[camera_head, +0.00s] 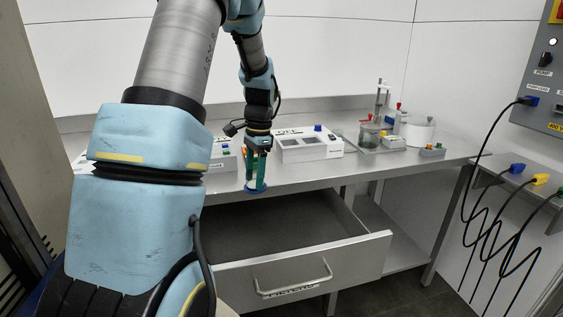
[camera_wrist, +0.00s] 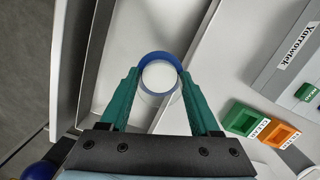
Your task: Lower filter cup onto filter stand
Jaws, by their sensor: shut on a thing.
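The filter cup (camera_wrist: 147,60) shows in the wrist view as a round piece with a blue rim and a pale inside. My gripper (camera_wrist: 159,80) is shut on it, with one green finger on each side. In the head view my gripper (camera_head: 257,170) points down, and the blue cup (camera_head: 256,189) hangs at its tips, near the bench's front edge and above the open drawer in the picture. I cannot make out which object is the filter stand; the cup's underside is hidden.
The drawer (camera_head: 376,253) is pulled out below the bench (camera_head: 320,172). A white instrument (camera_head: 309,148) stands behind my gripper. Farther right are a glass vessel (camera_head: 370,136) on a plate and a white round container (camera_head: 418,132). Cables (camera_head: 484,215) hang at the right wall.

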